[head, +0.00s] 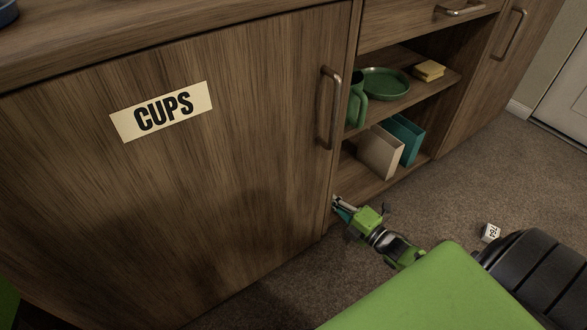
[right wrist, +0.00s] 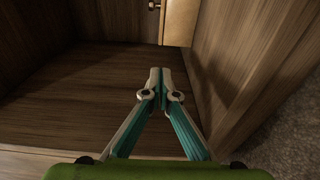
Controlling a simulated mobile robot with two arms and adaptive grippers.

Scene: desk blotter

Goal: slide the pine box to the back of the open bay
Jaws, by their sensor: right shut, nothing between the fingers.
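A pale beige box (head: 380,153), the only thing in the head view that could pass for the pine box, stands upright on the bottom shelf of the open bay (head: 392,186). My right gripper (head: 336,203) is low at the bay's left front corner, to the left of the box and apart from it. In the right wrist view the fingers (right wrist: 160,76) are shut and empty above a dark wooden surface. A light wood block (right wrist: 180,22) shows at the top edge there; I cannot tell whether it is the same box. My left gripper is not in view.
A teal box (head: 407,138) stands right beside the beige one. The closed CUPS door (head: 230,170) is at left. A small white block (head: 490,232) lies on the carpet.

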